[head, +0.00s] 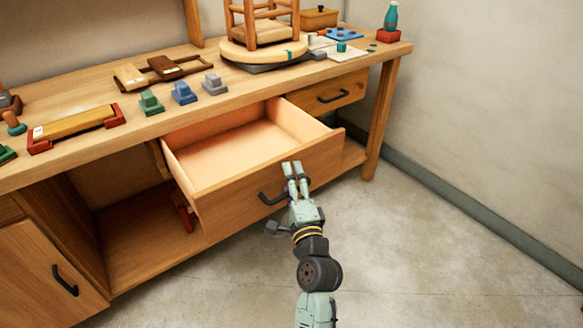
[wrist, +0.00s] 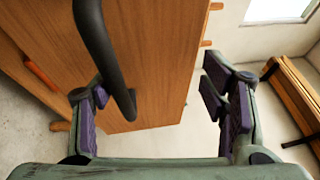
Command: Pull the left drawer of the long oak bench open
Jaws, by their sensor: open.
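The long oak bench (head: 95,150) runs along the wall in the head view. Its left drawer (head: 235,195) stands well open, and its pale inside (head: 240,150) looks empty. The drawer's black bar handle (head: 268,201) is partly hidden behind my gripper (head: 297,168) in the head view. My gripper is open at the drawer front. In the wrist view the handle (wrist: 100,45) runs close by the left finger, and the gap (wrist: 160,110) towards the right finger is empty. I cannot tell whether the finger touches the handle.
The right drawer (head: 345,88) is shut. A cupboard door (head: 45,275) with a black handle is at lower left. Blocks, planes and a stool (head: 265,25) on a round turntable stand on the bench top. The concrete floor (head: 430,250) at right is clear up to the wall.

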